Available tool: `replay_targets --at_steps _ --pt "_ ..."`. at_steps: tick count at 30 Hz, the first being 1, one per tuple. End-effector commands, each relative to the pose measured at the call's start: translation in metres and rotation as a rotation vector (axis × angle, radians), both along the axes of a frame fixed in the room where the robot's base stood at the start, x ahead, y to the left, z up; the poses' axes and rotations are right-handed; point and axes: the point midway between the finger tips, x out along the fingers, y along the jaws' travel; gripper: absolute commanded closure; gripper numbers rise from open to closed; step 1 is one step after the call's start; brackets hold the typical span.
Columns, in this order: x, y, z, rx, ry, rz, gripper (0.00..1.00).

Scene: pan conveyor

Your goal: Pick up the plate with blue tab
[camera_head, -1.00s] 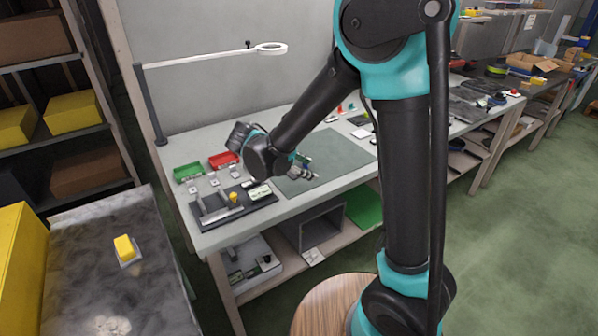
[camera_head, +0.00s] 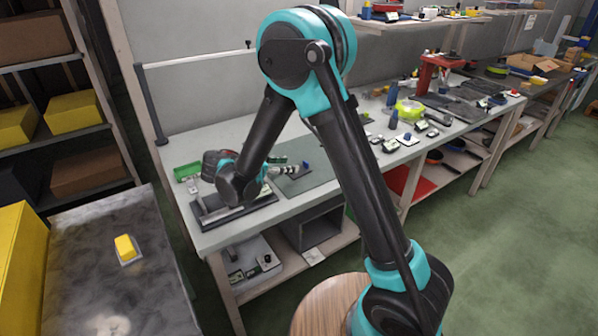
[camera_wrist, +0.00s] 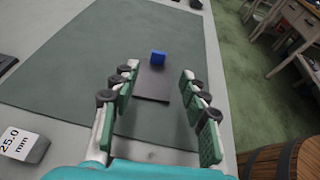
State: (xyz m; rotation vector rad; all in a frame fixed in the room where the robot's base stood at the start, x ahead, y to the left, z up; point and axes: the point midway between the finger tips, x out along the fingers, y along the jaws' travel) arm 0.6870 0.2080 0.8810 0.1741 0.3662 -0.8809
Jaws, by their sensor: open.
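The plate (camera_wrist: 153,84) is a flat dark grey piece lying on the green-grey mat (camera_wrist: 70,60), with a blue tab (camera_wrist: 158,57) standing at its far end. In the head view the blue tab (camera_head: 305,165) shows on the mat, just right of my gripper (camera_head: 288,170). In the wrist view my gripper (camera_wrist: 158,100) is open and empty, its two green-padded fingers on either side of the plate's near part. I cannot tell the height of the fingertips above the mat. In the head view the plate's near part is not clear behind my gripper.
A block marked 25.0 mm (camera_wrist: 22,143) lies left of the mat in the wrist view. Several small items crowd the bench's right part. A wooden round top (camera_head: 325,305) stands below in front.

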Motion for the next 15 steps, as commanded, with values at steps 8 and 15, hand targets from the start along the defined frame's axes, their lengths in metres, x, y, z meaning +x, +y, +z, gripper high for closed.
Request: replay_targets --at_steps 8,15 --pt "0.015 -0.019 -0.010 0.000 0.000 -0.001 0.55" --pt "0.028 -0.031 -0.018 0.000 0.000 -0.002 0.55"
